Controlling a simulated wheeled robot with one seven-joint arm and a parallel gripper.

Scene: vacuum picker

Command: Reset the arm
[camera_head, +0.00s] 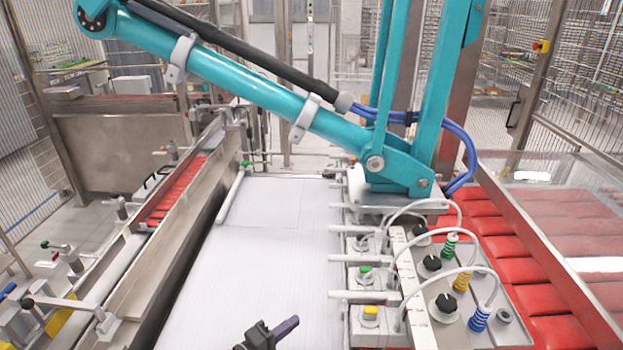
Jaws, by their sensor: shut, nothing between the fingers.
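The teal picker arm (225,75) reaches from its upright frame at the right toward the upper left, above the white conveyor belt (270,240). A black hose runs along its top. At the arm's base, a grey control unit (365,286) carries a green button (365,272) and a yellow button (370,312). My gripper (290,325), dark with a purplish finger, shows at the bottom edge over the belt, left of the control unit. It is shut and empty, apart from the buttons.
Wire fencing surrounds the area. The belt surface is clear.

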